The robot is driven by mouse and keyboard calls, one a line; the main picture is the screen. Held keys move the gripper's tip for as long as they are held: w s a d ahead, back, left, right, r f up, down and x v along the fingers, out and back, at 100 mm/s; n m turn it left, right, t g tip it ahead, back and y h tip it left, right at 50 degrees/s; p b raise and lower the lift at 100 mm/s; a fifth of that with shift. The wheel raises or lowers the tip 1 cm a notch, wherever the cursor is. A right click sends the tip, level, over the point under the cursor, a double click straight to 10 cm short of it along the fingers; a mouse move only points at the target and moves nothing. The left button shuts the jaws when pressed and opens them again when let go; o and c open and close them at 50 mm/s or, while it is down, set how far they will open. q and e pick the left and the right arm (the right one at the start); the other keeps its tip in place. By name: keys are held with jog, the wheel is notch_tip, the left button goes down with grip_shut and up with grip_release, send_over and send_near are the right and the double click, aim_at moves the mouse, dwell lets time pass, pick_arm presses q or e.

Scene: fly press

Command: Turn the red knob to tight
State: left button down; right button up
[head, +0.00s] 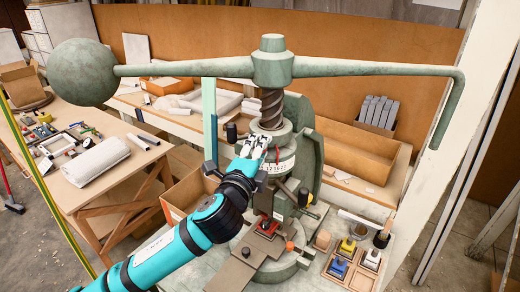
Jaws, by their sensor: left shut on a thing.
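The green fly press (305,150) stands on a bench, with a thick screw (272,108) under its long handle. My left gripper (262,146) is at the front of the press, just below the screw and beside a pale collar with printed numbers (283,167). Its jaws are shut on a small part there, which the fingers mostly hide. A thin bit of red shows by the fingertips, fitting the red knob, but its pointer and setting cannot be read. Lower down, an orange-red ball (290,246) sits near the press base. My right gripper is out of view.
The handle (370,69) with its ball weight (82,72) spans above my left arm. A wooden tray (350,270) with blue and yellow blocks stands at the lower right. A cluttered wooden table (90,190) is at the left.

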pick_arm(q)
jog(key=shift+f+m, duration=0.1)
jog(key=shift+m, duration=0.2)
dwell(0.4)
jog(key=c, duration=1)
grip_release()
jog(key=v, duration=1.2)
